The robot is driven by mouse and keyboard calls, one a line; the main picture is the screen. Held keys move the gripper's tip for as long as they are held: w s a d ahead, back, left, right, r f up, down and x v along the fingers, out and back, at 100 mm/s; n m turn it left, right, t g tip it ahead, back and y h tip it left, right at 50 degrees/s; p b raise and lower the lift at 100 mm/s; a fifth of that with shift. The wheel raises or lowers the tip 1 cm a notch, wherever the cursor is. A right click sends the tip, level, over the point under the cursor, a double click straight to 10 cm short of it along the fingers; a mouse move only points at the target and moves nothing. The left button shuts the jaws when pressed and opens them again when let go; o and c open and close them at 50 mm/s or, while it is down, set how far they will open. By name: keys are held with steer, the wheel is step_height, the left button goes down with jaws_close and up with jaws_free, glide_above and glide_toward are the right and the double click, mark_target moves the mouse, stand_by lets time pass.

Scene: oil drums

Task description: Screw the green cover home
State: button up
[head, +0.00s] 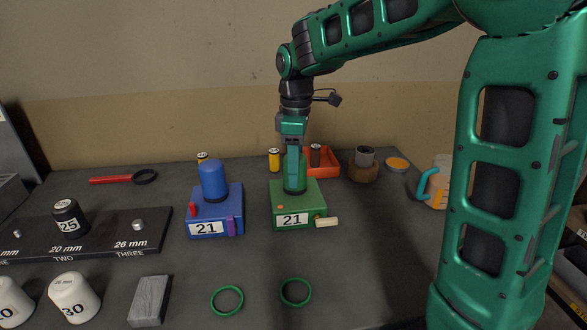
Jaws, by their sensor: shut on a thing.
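A green box (298,201) with a "21" label stands near the middle of the table. The green cover (295,186) sits upright on top of this box. My gripper (293,165) points straight down and is shut on the cover from above, hiding much of it. Whether the cover is seated flush on the box cannot be told. Two green rings (227,300) and (296,292) lie flat at the table's front.
A blue box (215,218) with a blue cover (214,180) stands just left of the green box. An orange tray (323,165) is behind it. A black gauge rack (100,235) and white cylinders are at left.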

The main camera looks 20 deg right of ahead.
steer(key=shift+m, duration=0.9)
steer(key=m, duration=0.6)
steer(key=shift+m, duration=0.3)
steer(key=shift+m, duration=0.9)
steer(key=m, duration=0.4)
